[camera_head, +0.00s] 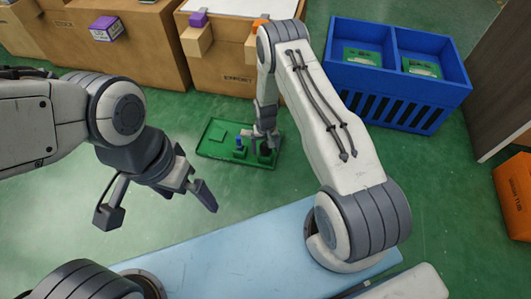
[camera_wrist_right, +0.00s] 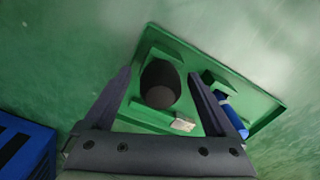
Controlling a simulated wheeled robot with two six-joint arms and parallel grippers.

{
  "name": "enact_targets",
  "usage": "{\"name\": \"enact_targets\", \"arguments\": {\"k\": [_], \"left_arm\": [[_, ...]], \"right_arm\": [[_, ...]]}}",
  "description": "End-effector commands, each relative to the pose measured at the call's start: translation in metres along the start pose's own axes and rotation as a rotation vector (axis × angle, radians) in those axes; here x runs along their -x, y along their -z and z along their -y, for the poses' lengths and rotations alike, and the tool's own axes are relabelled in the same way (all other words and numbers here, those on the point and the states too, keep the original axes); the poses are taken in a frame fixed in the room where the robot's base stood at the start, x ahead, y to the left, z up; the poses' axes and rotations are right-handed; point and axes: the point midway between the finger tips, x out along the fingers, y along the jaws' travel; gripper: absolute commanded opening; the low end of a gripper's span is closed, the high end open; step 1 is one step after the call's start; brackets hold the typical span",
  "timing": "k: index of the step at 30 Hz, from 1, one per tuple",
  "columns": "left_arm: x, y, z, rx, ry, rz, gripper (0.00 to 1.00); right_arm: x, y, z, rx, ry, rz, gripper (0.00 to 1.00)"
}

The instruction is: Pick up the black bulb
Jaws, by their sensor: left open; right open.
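The black bulb (camera_wrist_right: 160,84) sits in a green fixture on the green tray (camera_wrist_right: 265,99) in the right wrist view. In the head view the bulb (camera_head: 265,150) is mostly hidden by my right gripper (camera_head: 265,139). My right gripper (camera_wrist_right: 157,76) is open, with one finger on each side of the bulb in the wrist view. Contact cannot be made out, and a gap shows beside the bulb. My left gripper (camera_head: 198,181) is open and empty, above the floor left of the tray.
A blue two-bay crate (camera_head: 400,95) stands right. Cardboard boxes (camera_head: 232,65) stand behind the tray. An orange box (camera_head: 515,200) is far right.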

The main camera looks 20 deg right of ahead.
Motion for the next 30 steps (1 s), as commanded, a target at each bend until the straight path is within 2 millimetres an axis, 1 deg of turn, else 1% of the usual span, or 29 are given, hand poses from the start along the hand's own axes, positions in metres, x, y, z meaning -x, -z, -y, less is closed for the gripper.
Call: {"name": "enact_targets", "arguments": {"k": [1, 8, 9, 11, 12, 15, 23, 26, 30], "left_arm": [[-0.006, 0.000, 0.000, 0.000, 0.000, 0.000, 1.00], [-0.004, 0.000, 0.000, 0.000, 0.000, 0.000, 1.00], [-0.004, 0.000, 0.000, 0.000, 0.000, 0.000, 1.00], [-0.004, 0.000, 0.000, 0.000, 0.000, 0.000, 1.00], [-0.004, 0.000, 0.000, 0.000, 0.000, 0.000, 1.00], [-0.004, 0.000, 0.000, 0.000, 0.000, 0.000, 1.00], [-0.003, 0.000, 0.000, 0.000, 0.000, 0.000, 1.00], [0.001, 0.000, 0.000, 0.000, 0.000, 0.000, 1.00], [0.013, 0.001, -0.001, 0.000, 0.000, 0.000, 1.00]], "right_arm": [[-0.007, 0.001, 0.000, 0.001, 0.000, -0.001, 0.91], [-0.005, 0.001, 0.001, 0.001, 0.000, -0.001, 0.91], [-0.005, 0.001, 0.001, 0.002, 0.000, -0.001, 0.75], [-0.005, 0.001, 0.001, 0.002, 0.000, -0.001, 0.52], [-0.005, 0.001, 0.001, 0.002, 0.000, -0.001, 0.37], [-0.005, 0.001, 0.001, 0.002, 0.000, -0.001, 0.01], [-0.004, 0.001, 0.001, 0.002, 0.000, -0.001, 0.01], [0.001, 0.001, 0.001, 0.002, 0.000, -0.001, 0.01], [0.015, 0.001, 0.001, 0.002, 0.000, -0.002, 0.01]]}}
